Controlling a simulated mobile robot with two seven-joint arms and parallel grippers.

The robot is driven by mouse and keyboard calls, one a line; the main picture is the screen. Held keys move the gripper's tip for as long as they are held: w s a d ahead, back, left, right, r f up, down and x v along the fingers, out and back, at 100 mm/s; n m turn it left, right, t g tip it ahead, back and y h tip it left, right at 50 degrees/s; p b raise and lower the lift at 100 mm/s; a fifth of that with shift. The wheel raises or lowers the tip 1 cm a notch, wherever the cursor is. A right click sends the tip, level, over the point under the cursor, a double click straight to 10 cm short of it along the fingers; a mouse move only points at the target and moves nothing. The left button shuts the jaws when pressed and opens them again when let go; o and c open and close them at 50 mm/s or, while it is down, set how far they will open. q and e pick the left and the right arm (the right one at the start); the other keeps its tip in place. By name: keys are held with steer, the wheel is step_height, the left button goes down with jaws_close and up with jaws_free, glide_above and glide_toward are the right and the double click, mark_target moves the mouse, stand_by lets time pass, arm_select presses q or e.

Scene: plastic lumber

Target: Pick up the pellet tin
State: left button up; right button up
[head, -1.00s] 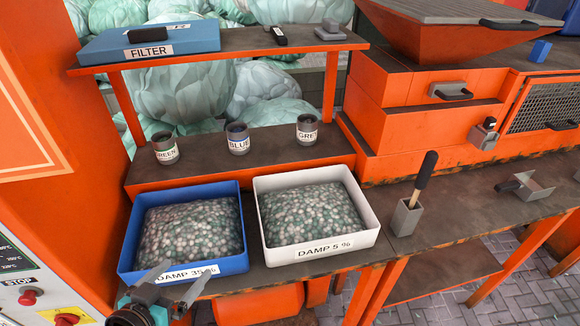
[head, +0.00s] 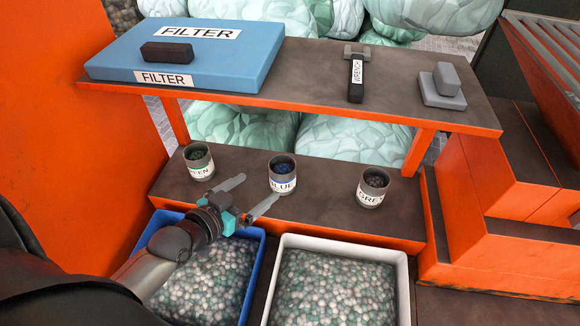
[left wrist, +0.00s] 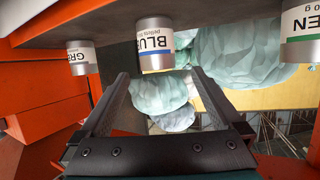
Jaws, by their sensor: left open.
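Three small grey tins with white labels stand upright on the lower shelf: a GREEN tin (head: 199,160), a BLUE tin (head: 282,176) with blue pellets, and a GREY tin (head: 373,188). My left gripper (head: 260,187) is open and empty, its fingers pointing toward the BLUE tin from the left and front. In the left wrist view the picture is inverted; the BLUE tin (left wrist: 154,46) appears just beyond the open fingers (left wrist: 160,76), with the GREY tin (left wrist: 81,58) to the left and the GREEN tin (left wrist: 301,32) to the right. My right gripper is not in view.
A blue tray (head: 257,262) and a white tray (head: 402,275) of pellets stand in front of the lower shelf.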

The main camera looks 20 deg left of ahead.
arm_select(q)
glide_toward(289, 166)
steer(key=x, duration=0.5)
steer(key=shift+a+f+b, duration=0.2)
steer(key=shift+b, duration=0.1)
steer(key=shift+x, duration=2.55)
steer(key=shift+d+r, duration=0.15)
steer(key=shift+d, duration=0.05)
steer(key=shift+c, duration=0.2)
steer(key=c, duration=1.3)
